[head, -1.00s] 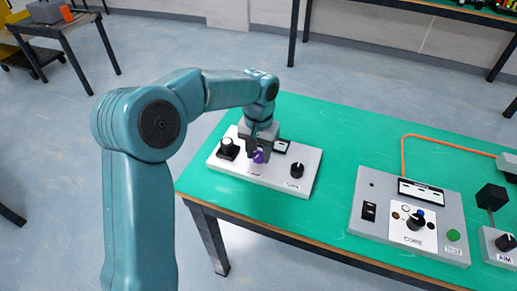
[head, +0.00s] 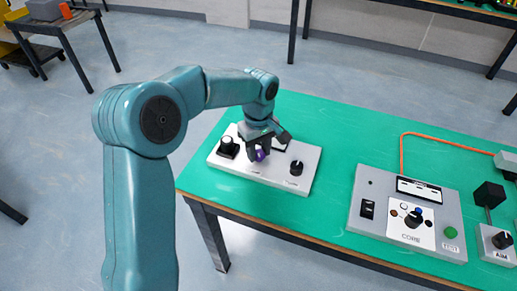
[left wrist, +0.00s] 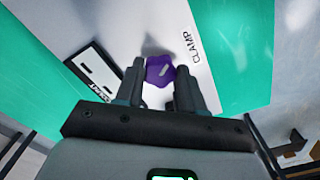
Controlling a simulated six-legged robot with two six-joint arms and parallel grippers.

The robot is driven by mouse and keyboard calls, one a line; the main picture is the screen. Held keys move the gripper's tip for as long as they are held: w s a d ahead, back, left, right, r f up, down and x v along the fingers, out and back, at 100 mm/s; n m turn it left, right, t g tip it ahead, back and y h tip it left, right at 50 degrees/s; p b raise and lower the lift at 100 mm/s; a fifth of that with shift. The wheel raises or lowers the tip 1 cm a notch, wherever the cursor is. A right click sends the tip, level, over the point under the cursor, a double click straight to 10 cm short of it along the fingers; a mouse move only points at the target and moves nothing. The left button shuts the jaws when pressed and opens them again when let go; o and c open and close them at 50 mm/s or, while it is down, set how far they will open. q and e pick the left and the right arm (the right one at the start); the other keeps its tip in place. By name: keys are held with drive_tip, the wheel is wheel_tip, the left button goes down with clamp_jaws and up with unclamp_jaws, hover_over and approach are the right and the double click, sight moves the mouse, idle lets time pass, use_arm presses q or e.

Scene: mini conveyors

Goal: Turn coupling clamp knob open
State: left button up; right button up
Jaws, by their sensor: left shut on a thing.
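The purple clamp knob (head: 260,156) stands on the white panel (head: 228,167) at the left end of the green table. In the left wrist view the purple knob (left wrist: 160,71) has a pale pointer mark, and the word CLAMP is printed beside it. My left gripper (head: 260,149) reaches down from above and is shut on the knob. Its two dark fingers (left wrist: 160,74) sit on either side of the knob in the left wrist view. In the head view the fingers partly cover the knob. My right gripper is in neither view.
Black knobs stand on the panel to the left (head: 227,147) and right (head: 296,168) of the clamp knob. A small display (left wrist: 97,74) lies close to the fingers. The grey CORE box (head: 370,186) stands farther right, with bare green table between.

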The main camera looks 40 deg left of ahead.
sight(258, 153)
use_arm(q)
drive_tip(key=shift+n, duration=1.1)
drive_tip(key=o, duration=1)
drive_tip(key=shift+a, duration=0.1)
drive_tip(key=shift+o, duration=0.2)
wheel_tip(258, 153, up, 16)
drive_tip(key=p, duration=0.3)
drive_tip(key=shift+r, duration=0.2)
